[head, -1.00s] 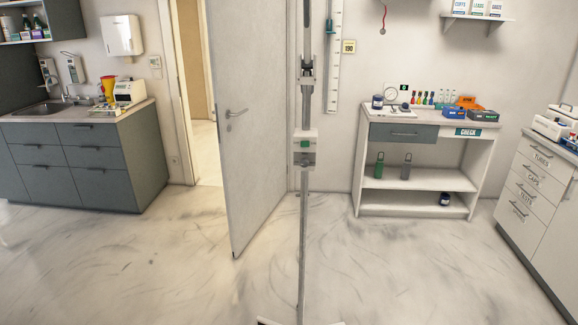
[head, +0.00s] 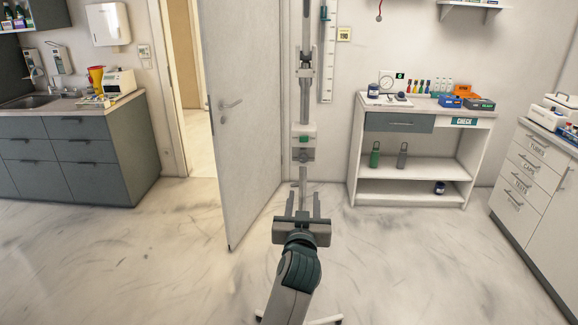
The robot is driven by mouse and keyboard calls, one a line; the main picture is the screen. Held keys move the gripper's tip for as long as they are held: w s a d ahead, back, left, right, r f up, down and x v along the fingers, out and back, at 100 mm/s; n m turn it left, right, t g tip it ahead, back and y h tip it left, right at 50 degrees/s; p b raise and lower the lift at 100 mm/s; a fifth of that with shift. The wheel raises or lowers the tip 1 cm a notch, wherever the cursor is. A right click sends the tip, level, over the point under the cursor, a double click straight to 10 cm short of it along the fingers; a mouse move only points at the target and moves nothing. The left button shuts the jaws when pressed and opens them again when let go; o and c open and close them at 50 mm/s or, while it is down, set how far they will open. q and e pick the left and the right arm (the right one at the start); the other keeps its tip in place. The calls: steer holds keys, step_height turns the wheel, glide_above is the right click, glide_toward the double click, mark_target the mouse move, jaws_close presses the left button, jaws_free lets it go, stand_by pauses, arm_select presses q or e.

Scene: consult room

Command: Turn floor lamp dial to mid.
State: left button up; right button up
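The floor lamp's upright pole (head: 304,100) stands in the centre of the head view. A pale control box with a green square (head: 303,140) is fixed partway up the pole. A small grey part sits on the box below the green square; I cannot read its setting. My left gripper (head: 303,197) is in front of the pole, below the box, pointing up in the picture. Its two fingers are apart with the pole showing between them, and it holds nothing I can see. It hides part of the lower pole. My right gripper is not in view.
A half-open door (head: 238,130) stands just behind the lamp to the left. A grey sink cabinet (head: 75,155) is at the left, a white shelf unit (head: 410,187) at the back right, and a drawer cabinet (head: 535,185) at the far right. The lamp's feet (head: 325,321) show at the bottom.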

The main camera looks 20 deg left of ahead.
arm_select(q)
steer(key=shift+s+a+r, duration=0.2)
steer(key=shift+a+r, duration=0.05)
steer(key=shift+r, duration=0.5)
steer(key=shift+w, duration=0.1)
steer(key=p, duration=0.5)
glide_toward(303, 160)
steer(key=x, duration=0.8)
steer(key=shift+c, duration=0.4)
jaws_close()
